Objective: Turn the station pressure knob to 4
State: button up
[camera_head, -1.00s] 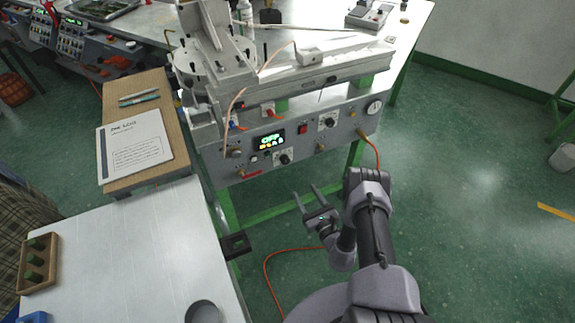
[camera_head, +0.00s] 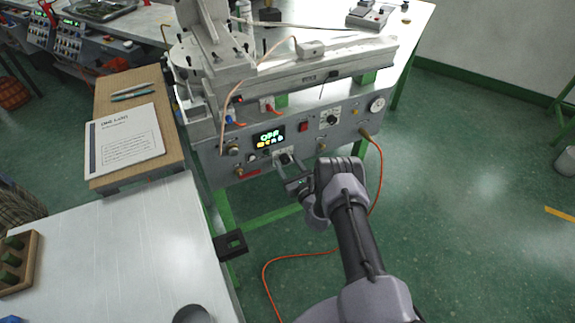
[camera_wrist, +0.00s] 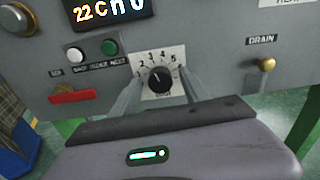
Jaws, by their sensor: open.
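A black round knob (camera_wrist: 160,80) with a white pointer mark sits on a white numbered dial plate (camera_wrist: 148,92) on the grey station panel. Its pointer tilts slightly left of straight up, toward about the 3. The label under it is too small to read. In the head view the same knob (camera_head: 285,158) is on the panel's lower row. My gripper (camera_head: 288,169) is open in front of it. In the wrist view its two fingers stand on the left and right of the knob with gaps, and I cannot tell whether they touch the panel.
A lit display (camera_head: 268,138) is above the knob. White and green buttons (camera_wrist: 110,47) and a red lever (camera_wrist: 73,96) are to its left, a brass drain valve (camera_wrist: 266,65) to its right. Another dial (camera_head: 330,119) and a gauge (camera_head: 377,104) sit higher right.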

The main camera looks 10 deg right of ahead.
jog(key=shift+c, duration=0.4)
grip_shut()
jog(key=shift+m, duration=0.3)
jog(key=shift+f+m+b, duration=0.1)
jog(key=shift+m+b, duration=0.85)
jog(key=shift+m, duration=1.75)
